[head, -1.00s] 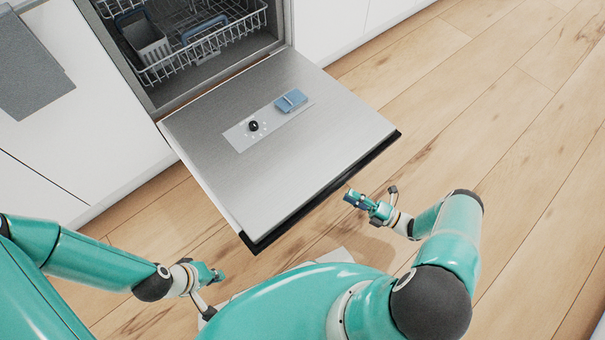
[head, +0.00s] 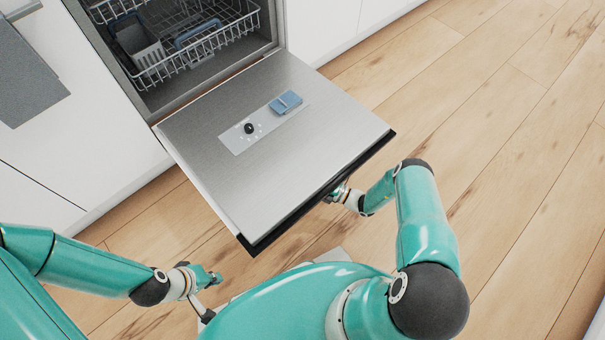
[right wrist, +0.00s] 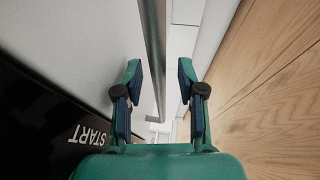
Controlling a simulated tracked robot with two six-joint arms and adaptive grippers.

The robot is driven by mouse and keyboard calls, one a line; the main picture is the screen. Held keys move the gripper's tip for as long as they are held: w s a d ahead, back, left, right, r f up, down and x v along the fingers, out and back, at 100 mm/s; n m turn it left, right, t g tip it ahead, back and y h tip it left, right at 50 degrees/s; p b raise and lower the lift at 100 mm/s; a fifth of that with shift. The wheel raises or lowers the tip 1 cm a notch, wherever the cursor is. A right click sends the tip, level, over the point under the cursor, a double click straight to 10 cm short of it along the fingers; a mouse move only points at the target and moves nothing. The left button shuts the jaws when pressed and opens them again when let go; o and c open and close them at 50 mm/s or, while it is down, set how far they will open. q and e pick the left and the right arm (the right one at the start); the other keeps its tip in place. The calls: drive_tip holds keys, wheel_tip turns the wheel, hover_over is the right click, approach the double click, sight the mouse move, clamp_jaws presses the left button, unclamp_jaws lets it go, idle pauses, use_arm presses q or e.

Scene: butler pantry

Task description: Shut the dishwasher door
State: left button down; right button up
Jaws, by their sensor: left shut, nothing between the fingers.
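The dishwasher door (head: 260,140) is folded down open, its steel inner face up with a dial and a blue dispenser lid. Its black front edge (head: 310,200) points toward me. My right gripper (head: 338,192) is at this edge, its fingers partly hidden beneath the door. In the right wrist view, that gripper (right wrist: 158,75) is open, with a metal bar (right wrist: 152,50) running between its fingers in the picture; whether it touches cannot be told. The black strip marked START (right wrist: 60,125) is at the left. My left gripper (head: 213,279) is shut and empty, apart from the door.
The dishwasher's wire rack (head: 195,45) with a grey cutlery basket (head: 140,45) sits inside the opening. White cabinets (head: 325,30) flank the dishwasher. The wooden floor (head: 500,130) is clear to the right.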

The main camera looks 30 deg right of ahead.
drive_tip(key=shift+w+a, duration=0.15)
clamp_jaws()
drive_tip(key=shift+r, duration=0.1)
idle(0.3)
